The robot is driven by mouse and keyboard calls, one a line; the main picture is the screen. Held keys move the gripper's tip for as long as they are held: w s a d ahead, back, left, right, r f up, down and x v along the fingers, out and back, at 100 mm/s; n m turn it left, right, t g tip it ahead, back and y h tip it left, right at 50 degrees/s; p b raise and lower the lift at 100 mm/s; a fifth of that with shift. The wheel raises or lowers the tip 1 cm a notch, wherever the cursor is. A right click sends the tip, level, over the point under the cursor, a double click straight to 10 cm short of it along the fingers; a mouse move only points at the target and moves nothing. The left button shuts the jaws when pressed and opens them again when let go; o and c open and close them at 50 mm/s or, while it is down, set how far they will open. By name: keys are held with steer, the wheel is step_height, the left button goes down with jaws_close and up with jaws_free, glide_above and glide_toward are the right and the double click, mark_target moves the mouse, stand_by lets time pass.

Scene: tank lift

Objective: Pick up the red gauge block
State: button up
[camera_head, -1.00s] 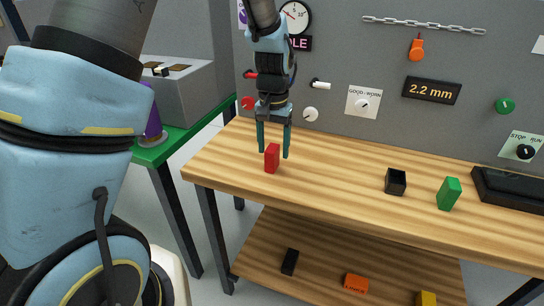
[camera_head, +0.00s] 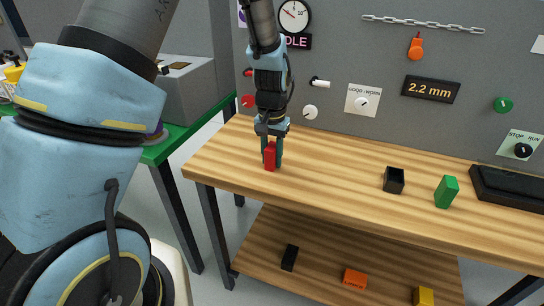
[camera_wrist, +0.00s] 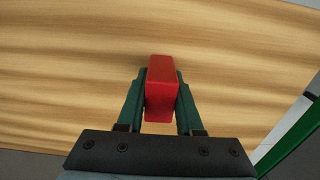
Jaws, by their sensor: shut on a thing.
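The red gauge block (camera_head: 270,157) stands upright on the left part of the wooden bench top. My gripper (camera_head: 272,151) points down over it, with its green fingers on either side of the block. In the wrist view, my gripper (camera_wrist: 161,92) is shut on the red gauge block (camera_wrist: 161,85), one finger along each side face. The block appears to rest on the bench; I see no clear gap under it.
A black open box (camera_head: 394,180), a green block (camera_head: 447,192) and a black tray (camera_head: 508,186) are on the bench to the right. A grey panel (camera_head: 340,65) with knobs stands behind. The lower shelf (camera_head: 325,262) holds several blocks. Bench space around the red block is clear.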

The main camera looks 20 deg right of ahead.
jaws_close()
